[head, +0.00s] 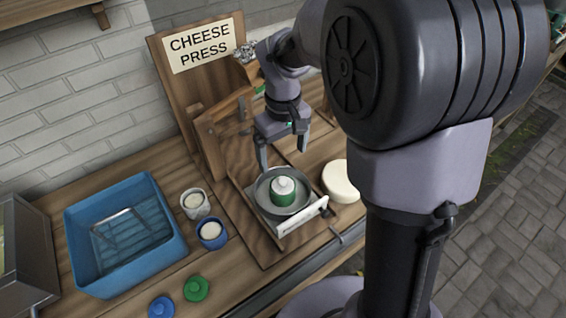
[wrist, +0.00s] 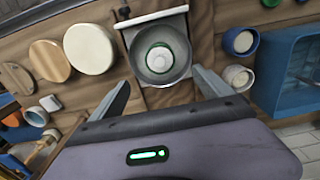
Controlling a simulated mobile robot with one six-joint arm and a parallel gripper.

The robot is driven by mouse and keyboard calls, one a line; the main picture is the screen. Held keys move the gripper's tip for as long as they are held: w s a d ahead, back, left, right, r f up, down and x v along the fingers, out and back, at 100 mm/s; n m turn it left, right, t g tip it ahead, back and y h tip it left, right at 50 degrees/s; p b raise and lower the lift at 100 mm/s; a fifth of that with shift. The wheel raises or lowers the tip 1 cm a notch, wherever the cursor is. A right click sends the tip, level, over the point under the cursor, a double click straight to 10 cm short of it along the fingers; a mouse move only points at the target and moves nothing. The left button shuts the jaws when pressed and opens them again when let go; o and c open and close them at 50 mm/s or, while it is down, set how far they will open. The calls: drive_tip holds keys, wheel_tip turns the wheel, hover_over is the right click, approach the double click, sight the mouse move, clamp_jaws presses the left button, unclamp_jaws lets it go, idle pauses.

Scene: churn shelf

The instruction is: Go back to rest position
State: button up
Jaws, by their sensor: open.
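My gripper (head: 284,158) is open and empty, with its fingers pointing down above the back of the cheese press board. In the wrist view my gripper (wrist: 163,92) shows two fingers spread apart with nothing between them. Below and in front of it stands a grey metal pan (head: 262,196) on a white tray (head: 303,217). A green container with a white top (head: 283,191) sits inside the pan. In the wrist view the pan (wrist: 182,76) and the container (wrist: 159,59) lie just beyond the fingertips. I cannot tell whether the fingers touch the pan.
A blue crate (head: 75,215) with a wire rack stands at left. A white cup (head: 194,204) and a blue cup (head: 212,234) stand between crate and press. Green (head: 196,288) and blue (head: 162,306) lids lie in front. A pale cheese wheel (head: 342,181) is right of the pan. The CHEESE PRESS sign (head: 200,46) stands behind.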

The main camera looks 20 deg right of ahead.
drive_tip(key=shift+r, duration=0.8)
drive_tip(key=s+a+r+m+t+y+b, duration=0.1)
drive_tip(key=s+a+r+m+t, duration=0.1)
drive_tip(key=s, duration=0.7)
drive_tip(key=s+a+r+m+t+y+b, duration=0.1)
drive_tip(key=s+r+m, duration=0.4)
drive_tip(key=s, duration=0.5)
drive_tip(key=a+m+t+b, duration=0.1)
drive_tip(key=t, duration=0.1)
drive_tip(key=shift+t, duration=0.4)
